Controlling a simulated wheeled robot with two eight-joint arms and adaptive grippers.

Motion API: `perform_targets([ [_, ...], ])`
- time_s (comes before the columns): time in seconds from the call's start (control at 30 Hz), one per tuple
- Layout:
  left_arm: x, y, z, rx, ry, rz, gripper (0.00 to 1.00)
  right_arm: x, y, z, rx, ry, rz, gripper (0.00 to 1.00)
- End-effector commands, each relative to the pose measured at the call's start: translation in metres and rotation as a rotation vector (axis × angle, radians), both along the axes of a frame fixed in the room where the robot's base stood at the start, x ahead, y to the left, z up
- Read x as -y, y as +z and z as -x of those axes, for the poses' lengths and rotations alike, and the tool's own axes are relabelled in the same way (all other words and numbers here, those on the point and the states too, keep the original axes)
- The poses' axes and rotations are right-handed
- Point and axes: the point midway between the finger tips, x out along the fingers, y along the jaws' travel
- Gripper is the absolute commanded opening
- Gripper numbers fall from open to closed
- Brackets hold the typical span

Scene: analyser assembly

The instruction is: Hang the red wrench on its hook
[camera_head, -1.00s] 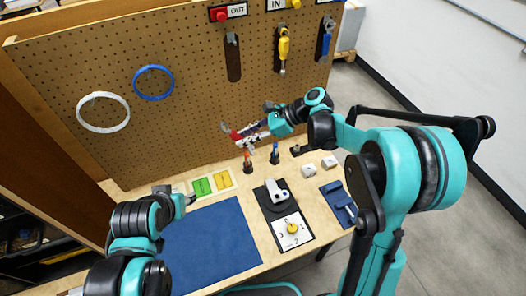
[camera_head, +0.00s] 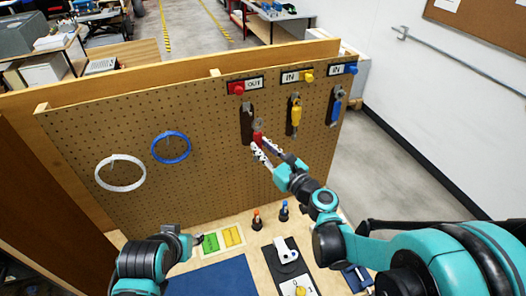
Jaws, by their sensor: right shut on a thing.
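The red wrench (camera_head: 258,138) is held upright in my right gripper (camera_head: 262,152), its grey head up, in front of the pegboard (camera_head: 210,165). The gripper is shut on its lower part. The wrench is just right of and partly over the dark wrench-shaped outline (camera_head: 246,124) below the OUT label (camera_head: 254,84) and red knob (camera_head: 239,89). Its hook is too small to make out, and I cannot tell whether the wrench touches the board. My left gripper (camera_head: 198,239) is low over the table by the green card; its jaws are too small to read.
A yellow tool (camera_head: 295,114) and a blue tool (camera_head: 336,106) hang to the right. A white ring (camera_head: 120,173) and a blue ring (camera_head: 171,147) hang left. Small red-topped and blue-topped posts stand on the table below, beside a dark plate with a grey part (camera_head: 286,250).

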Motion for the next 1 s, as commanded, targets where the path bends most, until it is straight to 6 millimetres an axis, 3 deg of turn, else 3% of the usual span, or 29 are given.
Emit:
perform_targets([
  [1.0, 0.0, 0.0, 0.0, 0.0, 0.0, 0.0, 0.4, -0.021, -0.005, -0.061, -0.001, 0.002, 0.001, 0.0],
])
